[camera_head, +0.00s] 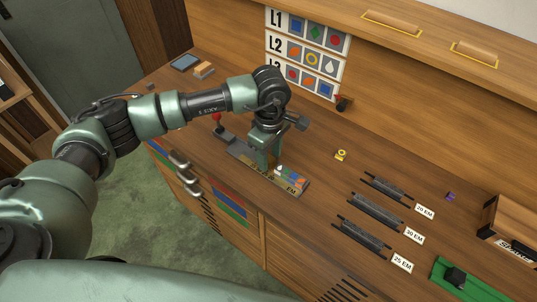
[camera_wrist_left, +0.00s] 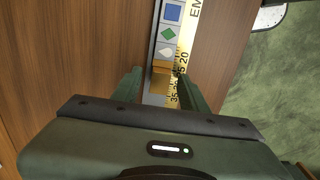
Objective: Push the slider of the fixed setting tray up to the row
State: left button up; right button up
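The setting tray (camera_head: 297,189) is a narrow, pale tray with a ruler edge, lying on the wooden bench below my left gripper. The row of picture tiles (camera_head: 289,175) lies in its right end. In the left wrist view the row (camera_wrist_left: 168,32) shows a blue square, a green diamond and a white drop. The brass slider (camera_wrist_left: 162,76) sits in the tray close to the drop tile. My left gripper (camera_head: 269,160) points down over the tray. In the left wrist view its fingers (camera_wrist_left: 160,88) stand apart on both sides of the tray, with gaps beside the slider. My right gripper is out of view.
A red-knobbed lever (camera_head: 217,120) stands at the tray's left end. A yellow piece (camera_head: 341,155) lies right of the tray. Several dark racks (camera_head: 375,209) with EM labels, a green tray (camera_head: 439,270) and a wooden box (camera_head: 511,222) are farther right. A tile chart (camera_head: 308,50) hangs behind.

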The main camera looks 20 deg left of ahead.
aim_at(270, 159)
pick_arm(q)
jog(key=shift+w+r, duration=0.1)
jog(key=shift+r, duration=0.45)
notch_tip(270, 159, up, 5)
jog(key=shift+r+b, duration=0.2)
jog(key=shift+b, duration=0.95)
jog(key=shift+r, duration=0.7)
jog(key=shift+f, duration=0.1)
